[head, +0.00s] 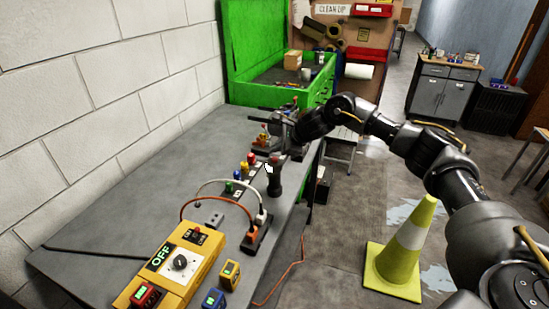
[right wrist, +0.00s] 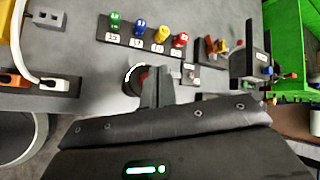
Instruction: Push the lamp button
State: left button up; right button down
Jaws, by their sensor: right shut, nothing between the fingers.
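A black lamp shaped like an upright flashlight (head: 274,182) stands near the right edge of the grey workbench (head: 130,190). In the right wrist view the lamp (right wrist: 133,84) appears as a dark round shape with a white arc and a bit of red, partly hidden behind my fingers. I cannot clearly make out its button. My right gripper (head: 284,136) reaches in from the right, beyond the lamp in the head view. Its fingers (right wrist: 157,88) are shut and empty; whether they touch the lamp cannot be told. My left gripper is not in view.
Several colored plugs (head: 240,175) line a strip beside the lamp. A power strip (head: 258,232) with cables and a yellow control box (head: 172,275) sit nearer. A green tool chest (head: 250,50) stands behind. A yellow cone (head: 400,255) is on the floor.

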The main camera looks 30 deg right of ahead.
aim_at(277, 160)
notch_tip(277, 160, up, 5)
jog(key=shift+r+p, duration=0.1)
jog(key=shift+p, duration=1.05)
jog(key=shift+a, duration=0.1)
